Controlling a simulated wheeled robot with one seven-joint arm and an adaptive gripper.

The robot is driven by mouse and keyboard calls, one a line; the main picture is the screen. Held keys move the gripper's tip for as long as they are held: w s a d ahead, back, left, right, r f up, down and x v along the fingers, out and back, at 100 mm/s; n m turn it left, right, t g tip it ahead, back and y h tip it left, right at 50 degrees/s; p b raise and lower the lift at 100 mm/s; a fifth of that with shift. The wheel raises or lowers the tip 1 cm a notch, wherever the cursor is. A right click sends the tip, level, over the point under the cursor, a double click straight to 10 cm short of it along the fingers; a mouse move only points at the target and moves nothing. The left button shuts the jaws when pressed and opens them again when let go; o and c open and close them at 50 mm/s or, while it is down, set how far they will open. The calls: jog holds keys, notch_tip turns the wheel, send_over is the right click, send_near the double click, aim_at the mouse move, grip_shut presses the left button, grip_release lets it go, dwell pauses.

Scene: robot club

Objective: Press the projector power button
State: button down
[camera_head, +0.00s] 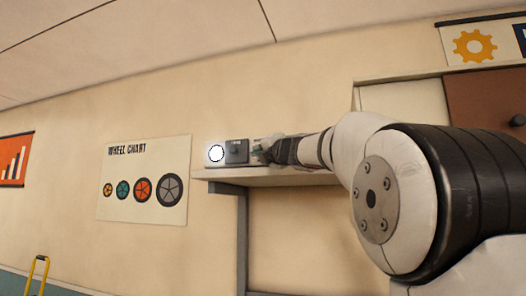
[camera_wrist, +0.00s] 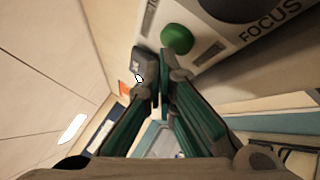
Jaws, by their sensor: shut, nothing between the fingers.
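The projector (camera_head: 237,152) stands on a wall shelf in the head view, with a bright white round spot at its left end. In the wrist view its pale face (camera_wrist: 207,42) fills the top and carries a round green button (camera_wrist: 177,39). My gripper (camera_wrist: 158,68) is shut and empty, its grey-tipped fingers close together just below the green button in the picture. I cannot tell whether a fingertip touches it. In the head view my gripper (camera_head: 264,152) is at the projector's right side, partly hidden by my arm.
A dark round knob (camera_wrist: 232,8) marked FOCUS sits beside the button. The shelf (camera_head: 270,177) runs under the projector and my arm. A wheel chart (camera_head: 146,178) hangs on the wall to the left. A brown door (camera_head: 488,100) is at the right.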

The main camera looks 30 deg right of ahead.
jog(key=shift+a, duration=0.1)
jog(key=s+a, duration=0.3)
jog(key=a, duration=0.1)
jog(key=shift+s+a, duration=0.25)
jog(key=shift+s, duration=0.1)
dwell(0.7)
